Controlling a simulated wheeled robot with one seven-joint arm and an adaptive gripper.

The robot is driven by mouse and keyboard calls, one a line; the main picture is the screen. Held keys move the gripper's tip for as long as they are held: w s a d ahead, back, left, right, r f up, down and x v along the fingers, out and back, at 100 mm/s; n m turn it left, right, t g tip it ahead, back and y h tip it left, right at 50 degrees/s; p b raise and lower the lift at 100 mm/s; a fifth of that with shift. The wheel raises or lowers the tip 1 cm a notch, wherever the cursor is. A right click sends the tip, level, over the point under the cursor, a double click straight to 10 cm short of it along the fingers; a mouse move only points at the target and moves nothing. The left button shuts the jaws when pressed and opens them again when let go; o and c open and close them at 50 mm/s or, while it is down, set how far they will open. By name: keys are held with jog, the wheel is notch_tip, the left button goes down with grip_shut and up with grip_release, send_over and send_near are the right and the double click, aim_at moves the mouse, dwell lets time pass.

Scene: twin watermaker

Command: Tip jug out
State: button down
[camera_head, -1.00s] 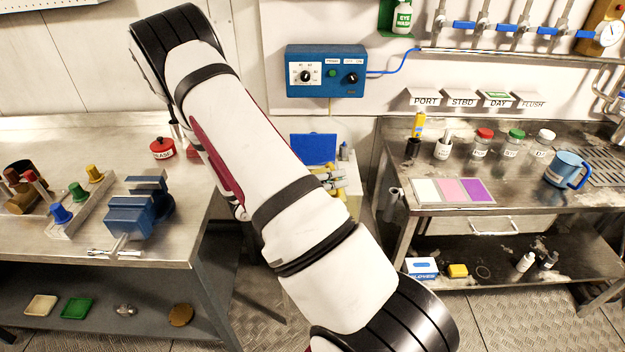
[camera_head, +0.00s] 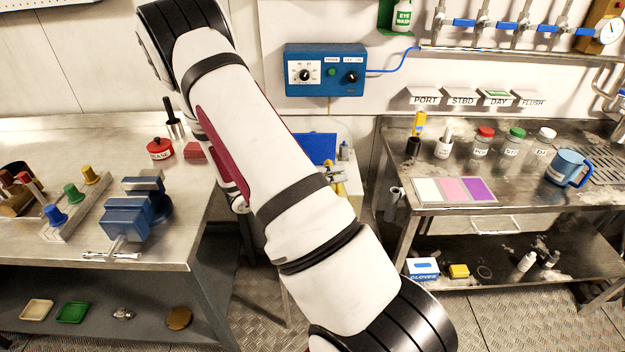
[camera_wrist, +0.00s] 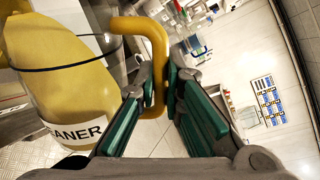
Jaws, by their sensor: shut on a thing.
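A yellow jug (camera_wrist: 58,70) with a white label ending in "EANER" fills the left of the wrist view. A thin dark band or line runs around its body. Its loop handle (camera_wrist: 152,38) lies between the green-padded fingers of my gripper (camera_wrist: 162,78), which is shut on it. The jug appears clear of any surface, and the wrist view is strongly tilted. I cannot tell the jug's true tilt or see its mouth. My gripper and the yellow jug are hidden behind my arm in the head view. A blue jug (camera_head: 567,167) stands upright on the right bench.
The left bench (camera_head: 80,150) holds a blue vice (camera_head: 130,215), a red pot (camera_head: 160,149) and colored knobs. The right bench has several lidded jars (camera_head: 482,142) and a three-color card (camera_head: 455,190). A blue control box (camera_head: 325,70) hangs on the wall. Floor shows between the benches.

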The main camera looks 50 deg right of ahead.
jog(key=shift+w+d+r+n+b, duration=0.1)
jog(key=shift+w+d+n+b, duration=0.1)
jog(key=shift+w+n+b, duration=0.15)
jog(key=shift+w+d+r+n, duration=0.3)
jog(key=shift+w+r+n, duration=0.25)
jog(key=shift+r+n, duration=0.25)
jog(key=shift+w+d+f+n+g+y+b, duration=0.1)
jog(key=shift+w+d+n+g+y+b, duration=0.25)
jog(key=shift+w, duration=0.35)
jog(key=shift+w+d+f+n+g+y+b, duration=0.15)
jog(key=shift+w+d+n+b, duration=0.2)
jog(key=shift+w, duration=0.3)
jog(key=shift+w+d+r+n+g+b, duration=0.5)
jog(key=shift+w+d+r+n+b, duration=0.8)
jog(key=shift+w+n, duration=1.1)
jog(key=s+m, duration=0.1)
jog(key=s+a+f+m+p, duration=0.1)
jog(key=s+a+m+t+p, duration=0.1)
jog(key=m, duration=0.1)
jog(key=shift+s+f, duration=0.35)
